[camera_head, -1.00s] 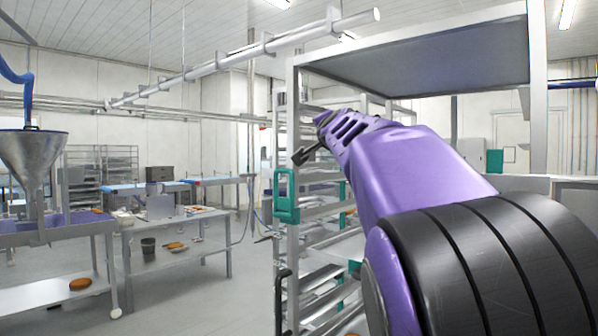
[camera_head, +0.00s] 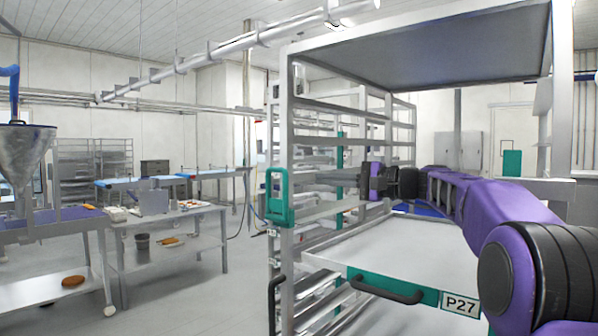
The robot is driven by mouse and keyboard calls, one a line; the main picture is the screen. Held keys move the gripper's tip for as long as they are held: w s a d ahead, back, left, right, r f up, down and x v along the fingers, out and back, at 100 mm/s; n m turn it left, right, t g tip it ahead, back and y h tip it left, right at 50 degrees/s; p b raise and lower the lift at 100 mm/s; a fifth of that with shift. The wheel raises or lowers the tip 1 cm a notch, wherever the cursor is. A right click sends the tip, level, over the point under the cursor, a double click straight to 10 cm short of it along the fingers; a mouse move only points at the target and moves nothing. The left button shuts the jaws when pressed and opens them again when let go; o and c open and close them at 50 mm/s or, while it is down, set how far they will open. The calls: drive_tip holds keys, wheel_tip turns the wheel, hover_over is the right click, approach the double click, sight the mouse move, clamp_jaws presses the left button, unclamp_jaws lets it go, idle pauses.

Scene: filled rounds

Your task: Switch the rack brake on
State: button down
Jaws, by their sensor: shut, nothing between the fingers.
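A tall metal rack (camera_head: 285,120) stands in front of me. A teal loop-shaped part (camera_head: 278,197) sits on its left front post. A black bar handle (camera_head: 274,305) is lower on the same post. No part is labelled as the brake, so I cannot tell which one it is. My gripper (camera_head: 366,182) is at the end of my purple arm, at the height of the rack's middle shelves, to the right of the teal part and apart from it. It points left and is shut and empty.
A white tray (camera_head: 400,255) with a teal front, dark handle and label P27 is in the rack below my arm. Left are a steel table (camera_head: 165,218), a bucket (camera_head: 142,241) and a metal funnel (camera_head: 25,150). Open floor (camera_head: 190,295) lies left of the rack.

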drive_tip(key=shift+s+d+r+g+y, duration=0.3)
drive_tip(key=shift+s+d+r+y, duration=0.15)
drive_tip(key=shift+d+r+y, duration=0.1)
drive_tip(key=shift+a, duration=0.15)
drive_tip(key=p+x, duration=0.1)
drive_tip(key=x, duration=0.8)
drive_tip(key=shift+w+a+f+p, duration=0.15)
drive_tip(key=shift+w+a+p, duration=0.15)
drive_tip(key=shift+a+p, duration=0.05)
drive_tip(key=shift+s+n, duration=0.1)
drive_tip(key=shift+n, duration=0.2)
